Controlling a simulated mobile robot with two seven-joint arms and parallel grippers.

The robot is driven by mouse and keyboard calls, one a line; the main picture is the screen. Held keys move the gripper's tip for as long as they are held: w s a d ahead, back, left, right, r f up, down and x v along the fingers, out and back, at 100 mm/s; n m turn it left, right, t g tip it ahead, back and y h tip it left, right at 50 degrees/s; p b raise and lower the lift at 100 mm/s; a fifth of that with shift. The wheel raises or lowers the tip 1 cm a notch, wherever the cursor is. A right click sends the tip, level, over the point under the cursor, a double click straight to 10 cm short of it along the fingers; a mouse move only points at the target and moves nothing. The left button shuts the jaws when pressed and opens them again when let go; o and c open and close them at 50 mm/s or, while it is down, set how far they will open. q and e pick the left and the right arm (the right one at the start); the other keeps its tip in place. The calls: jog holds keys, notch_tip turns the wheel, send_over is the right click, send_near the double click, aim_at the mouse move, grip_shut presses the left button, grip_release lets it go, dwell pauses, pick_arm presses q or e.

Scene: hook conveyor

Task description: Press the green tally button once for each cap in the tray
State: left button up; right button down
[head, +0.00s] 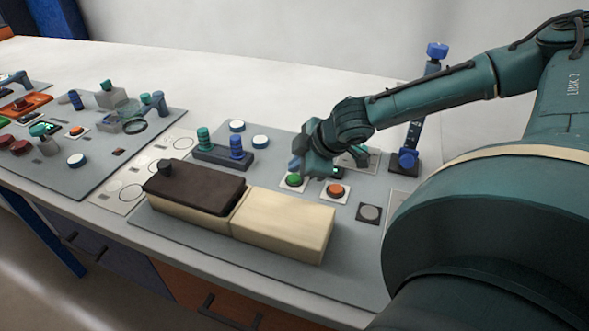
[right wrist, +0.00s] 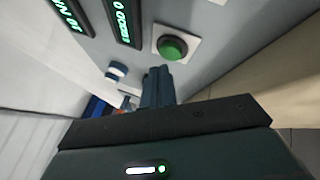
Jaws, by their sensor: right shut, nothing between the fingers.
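The green button (head: 294,180) sits on a white square plate on the grey mat. It also shows in the right wrist view (right wrist: 172,47), raised and beside a dark display with green digits (right wrist: 122,14). My right gripper (head: 303,164) is shut and empty, close above and behind the green button. In the right wrist view its fingertips (right wrist: 158,72) appear just short of the button, with a gap in the picture. A long cream box (head: 283,226) has a dark brown sliding lid (head: 195,186) over its left half. I cannot make out any caps inside it. My left gripper is not in view.
An orange button (head: 335,191) and a grey button (head: 369,213) are right of the green one. A dark rack (head: 222,157) holds teal and blue stacks. White-blue discs (head: 237,126) lie behind it. A blue post (head: 407,160) stands at right. Other small parts crowd the left mat.

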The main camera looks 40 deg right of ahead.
aim_at(298, 179)
jog(key=shift+f, duration=0.15)
jog(key=shift+f+b, duration=0.3)
jog(key=shift+b, duration=0.15)
jog(key=shift+f+b, duration=0.4)
dwell(0.5)
jog(key=shift+r, duration=0.1)
jog(key=shift+r+p, duration=0.75)
jog(key=shift+p, duration=0.1)
notch_tip(298, 179, up, 5)
jog(key=p, duration=0.4)
jog(key=shift+p, duration=0.35)
dwell(0.5)
